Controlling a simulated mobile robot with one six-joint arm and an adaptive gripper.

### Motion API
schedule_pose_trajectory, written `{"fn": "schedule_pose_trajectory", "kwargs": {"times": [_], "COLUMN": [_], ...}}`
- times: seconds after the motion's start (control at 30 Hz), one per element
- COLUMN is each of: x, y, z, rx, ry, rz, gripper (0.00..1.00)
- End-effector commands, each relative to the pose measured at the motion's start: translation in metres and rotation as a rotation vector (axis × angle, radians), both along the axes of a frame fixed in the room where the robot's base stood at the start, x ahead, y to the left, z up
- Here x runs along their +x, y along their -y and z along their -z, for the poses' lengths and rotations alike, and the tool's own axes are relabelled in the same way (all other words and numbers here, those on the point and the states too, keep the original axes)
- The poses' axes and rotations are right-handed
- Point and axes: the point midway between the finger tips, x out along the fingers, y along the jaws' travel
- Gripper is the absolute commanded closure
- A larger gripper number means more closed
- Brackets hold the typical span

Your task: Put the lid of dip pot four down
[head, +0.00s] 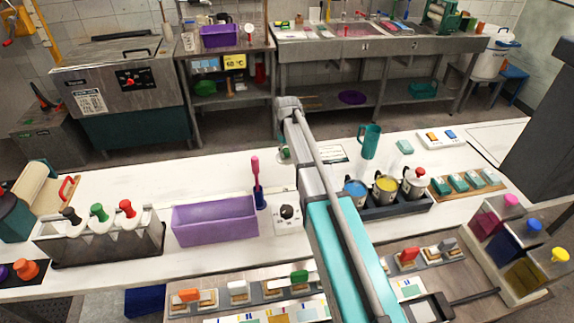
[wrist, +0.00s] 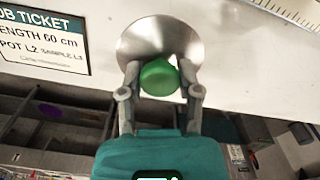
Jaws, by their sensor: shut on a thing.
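My gripper (wrist: 159,80) is shut on the green knob (wrist: 158,77) of a round steel lid (wrist: 150,38) in the wrist view. The lid is over the white bench top (wrist: 240,60), beside a job ticket (wrist: 42,38); I cannot tell whether it touches the bench. In the head view my arm hides most of the gripper and lid, and only a bit of green knob (head: 284,153) shows. A dark tray (head: 402,208) right of my arm holds a blue pot (head: 356,191), a yellow pot and a red-knobbed pot. I cannot tell which is pot four.
A rack (head: 100,243) of pots with black, green and red knobs stands at the left. A purple bin (head: 215,220) and a pink-handled tool (head: 257,180) are left of my arm. A teal jug (head: 369,141) stands right of it. Bench behind the bin is clear.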

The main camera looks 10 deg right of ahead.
Motion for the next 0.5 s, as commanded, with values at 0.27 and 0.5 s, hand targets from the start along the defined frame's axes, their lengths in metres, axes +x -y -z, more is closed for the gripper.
{"fn": "schedule_pose_trajectory", "kwargs": {"times": [0.27,0.5], "x": [0.021,0.025], "y": [0.004,0.005], "z": [0.028,0.031], "rx": [0.0,0.0], "ry": [0.0,0.0], "rz": [0.001,0.001], "gripper": [1.0,1.0]}}
